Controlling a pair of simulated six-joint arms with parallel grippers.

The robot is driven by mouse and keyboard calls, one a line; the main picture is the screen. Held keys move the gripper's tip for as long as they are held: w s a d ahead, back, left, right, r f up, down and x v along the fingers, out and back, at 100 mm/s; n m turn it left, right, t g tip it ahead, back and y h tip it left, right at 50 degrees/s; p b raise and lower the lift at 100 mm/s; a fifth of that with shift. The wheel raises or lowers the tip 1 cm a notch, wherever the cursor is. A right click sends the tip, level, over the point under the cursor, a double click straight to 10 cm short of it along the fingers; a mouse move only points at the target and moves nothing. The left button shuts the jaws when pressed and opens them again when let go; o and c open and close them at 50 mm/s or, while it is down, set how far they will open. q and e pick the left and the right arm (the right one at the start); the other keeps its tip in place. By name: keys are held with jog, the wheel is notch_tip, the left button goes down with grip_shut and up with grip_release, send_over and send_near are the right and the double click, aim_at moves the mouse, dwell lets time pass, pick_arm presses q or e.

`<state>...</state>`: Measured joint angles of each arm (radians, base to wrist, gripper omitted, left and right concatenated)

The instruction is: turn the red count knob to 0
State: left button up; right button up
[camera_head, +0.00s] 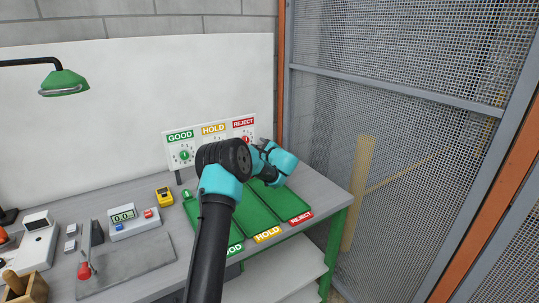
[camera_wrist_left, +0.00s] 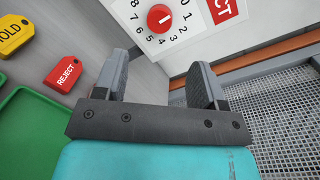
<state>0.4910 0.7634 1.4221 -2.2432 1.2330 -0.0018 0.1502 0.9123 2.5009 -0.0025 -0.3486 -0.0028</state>
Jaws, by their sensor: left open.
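The red count knob (camera_wrist_left: 159,18) is on a white dial plate on the board below the red REJECT sign (camera_head: 243,123). In the left wrist view it is near the top edge, with black digits around it; a small pale mark shows on its face, but I cannot tell for certain which digit it points at. In the head view the knob (camera_head: 246,140) is small, just above my arm. My left gripper (camera_wrist_left: 159,62) is open and empty, its two fingers spread either side of the knob in the picture, apparently short of it. My right gripper is not in view.
Green trays (camera_head: 250,221) labelled GOOD, HOLD and REJECT lie below the board. The GOOD dial (camera_head: 184,155) is to the left. Yellow HOLD (camera_wrist_left: 12,35) and red REJECT (camera_wrist_left: 66,74) blocks show in the wrist view. A mesh fence (camera_head: 400,100) stands at right.

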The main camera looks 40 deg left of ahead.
pick_arm(q)
jog(key=v, duration=0.7)
jog(key=shift+d, duration=0.2)
